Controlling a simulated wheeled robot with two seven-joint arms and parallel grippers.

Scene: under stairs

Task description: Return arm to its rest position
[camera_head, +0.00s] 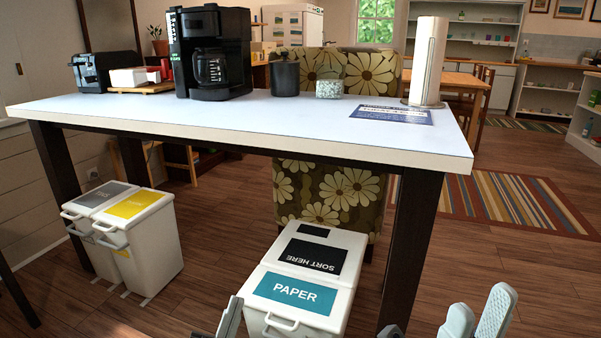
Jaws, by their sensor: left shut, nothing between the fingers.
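My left gripper (230,317) shows at the bottom edge, just left of the white bin labelled PAPER. Only its grey tip end is in view; it is shut and empty. My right gripper (480,312) is at the bottom right, over the wood floor. Its two light grey fingertips stand apart, with a ribbed face showing on one, and nothing is seen between them. The rest of both arms is below the picture.
The white bin labelled PAPER (260,309) stands low in front. A table (300,131) with dark legs bears a coffee maker (212,52), a dark canister (285,77) and a paper towel roll (428,60). More bins (150,241) stand at left.

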